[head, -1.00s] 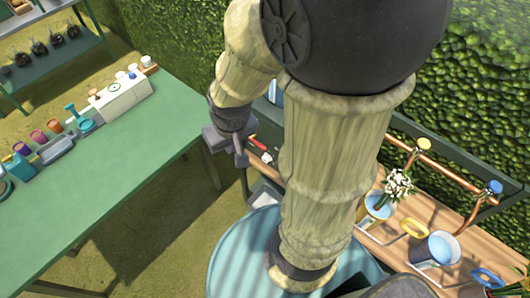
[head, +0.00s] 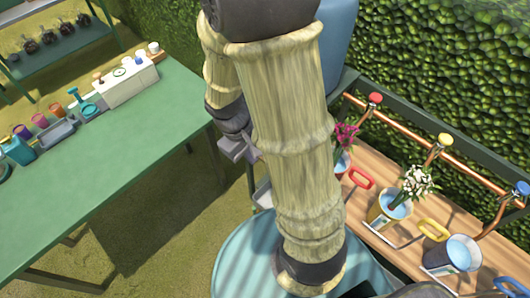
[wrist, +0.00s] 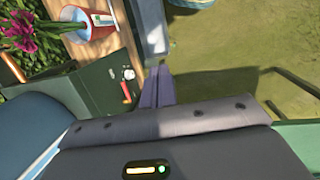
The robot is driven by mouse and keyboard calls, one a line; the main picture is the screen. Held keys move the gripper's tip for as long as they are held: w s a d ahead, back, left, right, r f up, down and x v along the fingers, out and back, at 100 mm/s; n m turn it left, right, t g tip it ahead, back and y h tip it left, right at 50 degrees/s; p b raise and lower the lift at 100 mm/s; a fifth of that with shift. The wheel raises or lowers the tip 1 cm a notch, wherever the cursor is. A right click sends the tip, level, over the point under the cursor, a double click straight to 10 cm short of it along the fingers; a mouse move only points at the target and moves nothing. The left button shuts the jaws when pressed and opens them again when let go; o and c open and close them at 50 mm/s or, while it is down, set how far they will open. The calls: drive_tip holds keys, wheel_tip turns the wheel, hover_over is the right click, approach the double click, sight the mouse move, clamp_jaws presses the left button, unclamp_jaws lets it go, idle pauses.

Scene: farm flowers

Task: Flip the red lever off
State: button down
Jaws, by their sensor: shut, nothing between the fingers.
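In the wrist view a small red lever (wrist: 126,92) sits on a dark green panel (wrist: 92,98), beside a small white fitting. The lever is left of my gripper (wrist: 158,72), whose two grey fingers are together and empty. There is a visible gap between fingers and lever in that view. In the head view my gripper (head: 238,150) hangs over the gap between the green table and the wooden bench, partly behind my arm. The lever is hidden there by my arm.
The wooden bench (head: 385,238) holds buckets of flowers, with a copper pipe and coloured knobs behind. A red bucket (wrist: 92,20) with magenta flowers stands near the panel. The green table (head: 110,150) is left, a light blue round top (head: 240,250) below. Grass (wrist: 235,55) is clear.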

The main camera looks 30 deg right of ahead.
drive_tip(key=w+d+f+n+g+h+b, duration=0.1)
drive_tip(key=w+d+f+n+h+b, duration=0.2)
drive_tip(key=f+b, duration=0.5)
drive_tip(key=w+d+f+n+g+h+b, duration=0.15)
drive_tip(key=f+n+h+b, duration=0.35)
drive_tip(key=f, duration=0.8)
drive_tip(key=w+a+f+n+t+h+b, duration=0.1)
drive_tip(key=w+f+n+t+h+b, duration=0.6)
drive_tip(key=w+f+n+t, duration=0.3)
drive_tip(key=shift+a+f+b, duration=0.2)
drive_tip(key=shift+f+b, duration=0.3)
drive_tip(key=shift+f, duration=0.1)
drive_tip(key=shift+w+d, duration=0.1)
